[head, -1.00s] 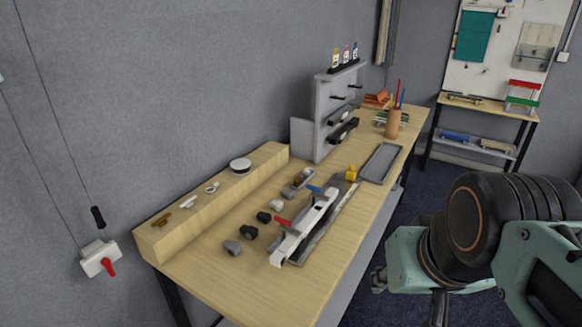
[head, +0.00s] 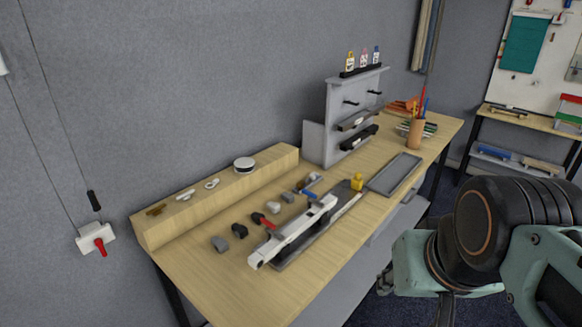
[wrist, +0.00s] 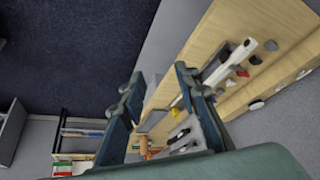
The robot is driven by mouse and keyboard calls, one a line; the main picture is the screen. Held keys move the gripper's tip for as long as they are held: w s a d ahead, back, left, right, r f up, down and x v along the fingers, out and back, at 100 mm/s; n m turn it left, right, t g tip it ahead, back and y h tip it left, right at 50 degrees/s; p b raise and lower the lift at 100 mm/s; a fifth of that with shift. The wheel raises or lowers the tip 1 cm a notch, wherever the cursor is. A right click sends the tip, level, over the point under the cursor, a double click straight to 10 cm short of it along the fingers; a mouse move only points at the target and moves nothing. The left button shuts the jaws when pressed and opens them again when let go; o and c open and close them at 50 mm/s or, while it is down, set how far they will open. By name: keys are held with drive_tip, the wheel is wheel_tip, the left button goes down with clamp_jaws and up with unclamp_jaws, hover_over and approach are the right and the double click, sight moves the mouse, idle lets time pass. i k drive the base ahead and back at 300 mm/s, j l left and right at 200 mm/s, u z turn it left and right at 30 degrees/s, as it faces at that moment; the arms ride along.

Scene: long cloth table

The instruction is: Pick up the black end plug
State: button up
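Two small black pieces lie on the wooden bench in the head view: one black piece (head: 240,230) beside a grey one, and another black piece (head: 259,218) touching or close to a red part. I cannot tell which is the black end plug. In the wrist view the small dark pieces by the red part (wrist: 242,73) are too small to tell apart. My gripper (wrist: 159,76) is open with nothing between its fingers, apart from the bench pieces. In the head view my arm is at the lower right, off the bench's front side.
A white and grey long fixture (head: 295,231) lies right of the small pieces. A raised wooden ledge (head: 215,196) runs along the wall. A grey rack (head: 340,110), a grey tray (head: 396,172) and a pen cup (head: 414,134) stand farther back. The bench's near end is bare.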

sight(256, 216)
drive_tip(key=i+l+u, duration=0.15)
drive_tip(key=l, duration=0.2)
drive_tip(key=i+l+u, duration=0.2)
drive_tip(key=i+u, duration=0.1)
drive_tip(key=i, duration=0.25)
drive_tip(key=i+l+u, duration=0.1)
drive_tip(key=i, duration=0.3)
